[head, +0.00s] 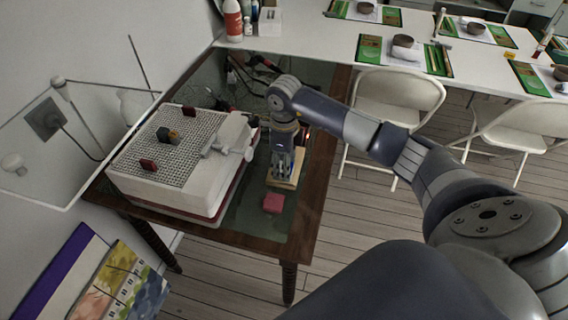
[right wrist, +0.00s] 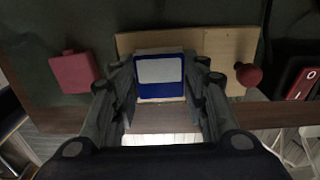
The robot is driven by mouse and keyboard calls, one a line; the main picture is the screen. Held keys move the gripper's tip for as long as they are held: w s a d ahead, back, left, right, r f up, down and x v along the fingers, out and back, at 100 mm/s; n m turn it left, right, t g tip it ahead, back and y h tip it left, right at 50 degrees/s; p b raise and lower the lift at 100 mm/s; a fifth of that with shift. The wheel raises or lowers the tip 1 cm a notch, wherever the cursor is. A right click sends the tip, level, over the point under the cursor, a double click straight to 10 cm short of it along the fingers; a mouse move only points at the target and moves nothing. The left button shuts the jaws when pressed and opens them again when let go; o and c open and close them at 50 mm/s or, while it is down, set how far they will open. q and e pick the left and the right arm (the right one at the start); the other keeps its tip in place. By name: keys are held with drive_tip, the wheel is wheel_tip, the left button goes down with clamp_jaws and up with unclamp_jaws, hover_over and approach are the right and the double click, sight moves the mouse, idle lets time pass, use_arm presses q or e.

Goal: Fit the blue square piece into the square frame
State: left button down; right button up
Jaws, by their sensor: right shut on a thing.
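The blue square piece (right wrist: 160,90), with a pale grey face on top, is between the fingers of my right gripper (right wrist: 160,82) in the right wrist view. My right gripper (head: 284,172) points down over the light wooden board (head: 283,184) in the head view. The board (right wrist: 222,46) lies behind and beside the blue piece in the wrist view. No square frame opening shows clearly; the piece and fingers cover that part of the board. I cannot tell whether the piece touches the board. My left gripper is not in view.
A red block (head: 273,203) lies on the dark table near the board; it also shows in the wrist view (right wrist: 75,72). A red knob (right wrist: 248,75) stands on the board. A white box with a gridded top (head: 170,165) stands left. Cables lie behind.

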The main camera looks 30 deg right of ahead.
drive_tip(key=shift+f, duration=0.2)
drive_tip(key=o, duration=0.9)
drive_tip(key=shift+r, duration=0.1)
drive_tip(key=shift+r+p, duration=2.25)
drive_tip(key=shift+r, duration=1.2)
